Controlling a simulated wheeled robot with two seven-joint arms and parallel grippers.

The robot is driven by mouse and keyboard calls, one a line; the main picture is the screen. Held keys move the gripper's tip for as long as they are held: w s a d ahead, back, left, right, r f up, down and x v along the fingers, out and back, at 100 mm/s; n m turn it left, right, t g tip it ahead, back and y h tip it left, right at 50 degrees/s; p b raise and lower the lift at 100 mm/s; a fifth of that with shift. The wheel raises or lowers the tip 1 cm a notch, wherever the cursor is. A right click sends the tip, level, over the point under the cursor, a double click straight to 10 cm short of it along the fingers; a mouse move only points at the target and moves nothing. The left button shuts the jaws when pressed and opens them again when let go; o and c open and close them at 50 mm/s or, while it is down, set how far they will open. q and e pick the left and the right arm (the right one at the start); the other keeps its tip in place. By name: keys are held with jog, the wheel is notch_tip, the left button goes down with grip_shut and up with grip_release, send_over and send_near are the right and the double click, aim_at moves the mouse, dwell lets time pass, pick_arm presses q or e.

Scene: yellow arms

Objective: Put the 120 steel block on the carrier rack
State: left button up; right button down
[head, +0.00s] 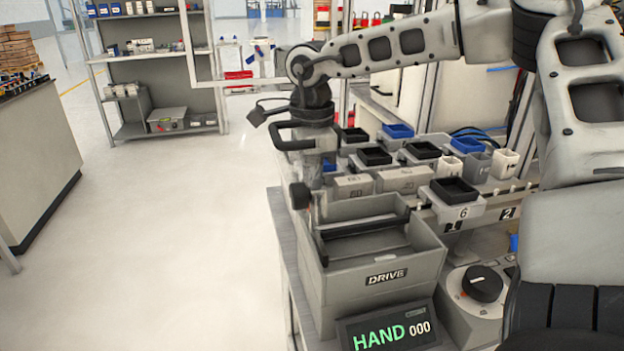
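Two grey blocks lie side by side behind the box labelled DRIVE: a left block (354,187) and a right block (403,180). Both have small markings too unclear to read, so I cannot tell which is the 120 steel block. A rack-like row with numbered labels (507,213) runs along the right; I cannot tell if it is the carrier rack. My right gripper (309,200) points down at the left rim of the DRIVE box, left of the blocks. Its fingers are small and overlap the box, so its opening is unclear. My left gripper is out of view.
The DRIVE box (385,262) has a black bar across its top. A HAND 000 display (388,330) and a dark knob (483,284) stand in front. Several small bins, such as a black one (453,190), crowd the bench. Open floor (170,230) lies left.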

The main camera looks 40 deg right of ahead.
jog(key=shift+f, duration=0.1)
jog(key=c, duration=1.1)
grip_release()
jog(key=shift+o, duration=0.2)
jog(key=shift+r+p, duration=1.3)
jog(key=shift+r, duration=0.85)
jog(key=shift+r+p, duration=0.9)
jog(key=shift+r, duration=0.5)
